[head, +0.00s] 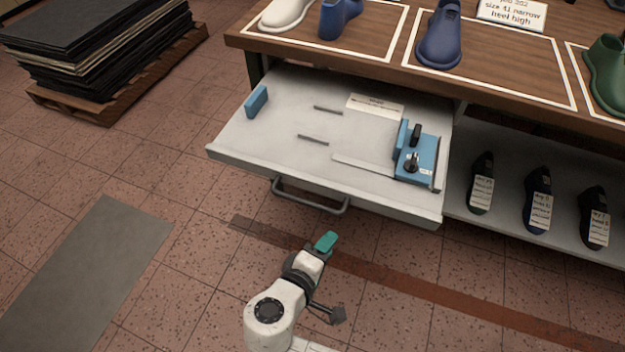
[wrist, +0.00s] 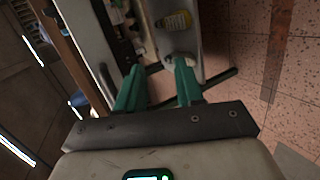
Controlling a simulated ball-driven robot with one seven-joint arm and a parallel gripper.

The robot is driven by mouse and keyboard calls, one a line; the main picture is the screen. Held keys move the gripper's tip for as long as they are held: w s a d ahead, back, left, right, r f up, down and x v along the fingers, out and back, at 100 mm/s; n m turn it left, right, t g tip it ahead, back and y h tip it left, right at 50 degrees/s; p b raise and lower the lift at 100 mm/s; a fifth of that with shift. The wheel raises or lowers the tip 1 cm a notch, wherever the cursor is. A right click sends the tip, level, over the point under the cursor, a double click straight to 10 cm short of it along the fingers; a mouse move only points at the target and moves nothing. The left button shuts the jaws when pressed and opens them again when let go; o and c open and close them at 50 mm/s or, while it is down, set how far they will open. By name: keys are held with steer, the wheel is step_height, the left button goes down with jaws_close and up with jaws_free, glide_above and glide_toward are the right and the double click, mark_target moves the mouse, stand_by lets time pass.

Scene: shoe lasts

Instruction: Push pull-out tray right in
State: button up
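The pull-out tray (head: 290,150) is a light grey drawer standing well out from under the wooden table. Its dark bar handle (head: 310,208) runs along the front face. On the tray are a blue block, a blue fixture (head: 418,165) at the right, thin slots and a white label. My gripper (head: 327,242) is just in front of the handle, slightly right of its middle, apart from it in the head view. In the wrist view my gripper (wrist: 158,72) has its two green fingers spread, with the dark handle (wrist: 218,79) beyond them; contact there cannot be told.
The wooden table (head: 500,75) above holds several shoe lasts in white-outlined areas. A lower shelf (head: 520,235) at the right carries dark tagged lasts. A pallet with stacked dark sheets (head: 100,50) stands at the far left. A grey mat (head: 85,270) lies at left; the floor is otherwise open.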

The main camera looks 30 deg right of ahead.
mark_target(312, 202)
steer(key=w+a+r+n+t+h+p, duration=0.1)
steer(key=w+a+r+n+t+p, duration=0.2)
steer(key=a+r, duration=0.35)
steer(key=shift+m+t, duration=0.3)
steer(key=shift+m, duration=0.2)
steer(key=x, duration=1)
steer(key=shift+s+d+r, duration=0.25)
steer(key=shift+s+d, duration=0.05)
steer(key=shift+d, duration=0.1)
steer(key=shift+c, duration=0.4)
jaws_close()
